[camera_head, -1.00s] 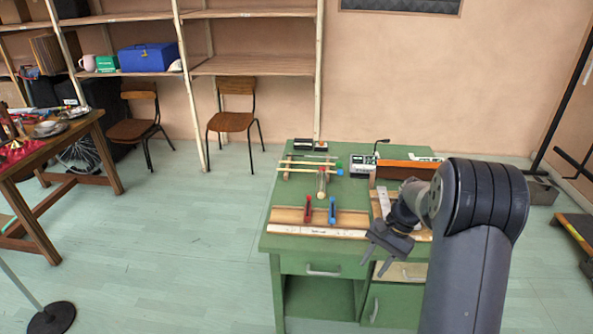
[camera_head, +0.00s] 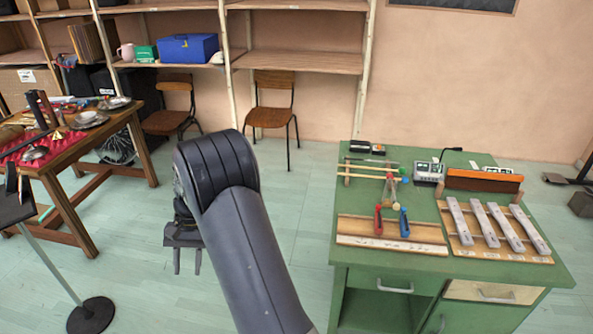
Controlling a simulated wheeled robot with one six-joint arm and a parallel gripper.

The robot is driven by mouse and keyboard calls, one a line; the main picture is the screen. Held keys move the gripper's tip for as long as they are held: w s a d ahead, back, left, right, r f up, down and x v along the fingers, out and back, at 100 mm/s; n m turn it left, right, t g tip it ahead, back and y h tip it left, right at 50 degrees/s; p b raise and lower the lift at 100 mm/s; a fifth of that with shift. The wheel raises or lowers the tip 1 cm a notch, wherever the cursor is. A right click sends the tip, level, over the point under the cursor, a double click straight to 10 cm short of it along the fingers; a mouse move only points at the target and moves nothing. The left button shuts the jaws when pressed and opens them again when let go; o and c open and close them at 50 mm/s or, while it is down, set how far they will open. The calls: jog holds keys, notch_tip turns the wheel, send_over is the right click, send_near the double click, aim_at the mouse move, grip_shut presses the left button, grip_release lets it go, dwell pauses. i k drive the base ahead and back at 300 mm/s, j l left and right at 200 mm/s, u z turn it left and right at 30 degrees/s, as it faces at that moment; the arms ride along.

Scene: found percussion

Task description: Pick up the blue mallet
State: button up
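On the green desk, a small rack holds sticks with coloured heads. A mallet with a blue head (camera_head: 403,171) lies there with its pale stick pointing left; a green head sits close beside it. A blue upright piece (camera_head: 404,222) and a red one stand on a wooden board nearer the front; I cannot tell exactly what they are. My gripper (camera_head: 187,261) hangs left of the desk over the floor, pointing down, its two fingers apart and empty. It is well away from the mallets.
The green desk (camera_head: 480,268) also bears a board with several grey bars (camera_head: 488,223), a small device (camera_head: 429,173) and an orange-brown box (camera_head: 484,181). A cluttered wooden table (camera_head: 65,158) and a stand base (camera_head: 91,315) are at left. Floor before the desk is clear.

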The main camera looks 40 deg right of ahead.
aim_at(405, 180)
jog(key=i+j+u, duration=0.2)
jog(key=i, duration=0.25)
jog(key=i+j+u, duration=0.15)
jog(key=i, duration=0.35)
jog(key=i+l+z, duration=0.1)
jog(key=i+z, duration=0.15)
jog(key=z, duration=0.15)
jog(key=i+z, duration=0.5)
jog(key=z, duration=0.25)
jog(key=i+z, duration=0.25)
jog(key=z, duration=0.15)
jog(key=i+l+z, duration=0.1)
jog(key=z, duration=0.35)
jog(key=i+z, duration=0.3)
jog(key=z, duration=0.2)
jog(key=i+z, duration=0.2)
jog(key=z, duration=0.25)
jog(key=i+j+z, duration=0.1)
jog(key=z, duration=0.35)
jog(key=i+z, duration=0.3)
jog(key=i+j+z, duration=0.25)
jog(key=i+l, duration=0.05)
jog(key=l, duration=0.05)
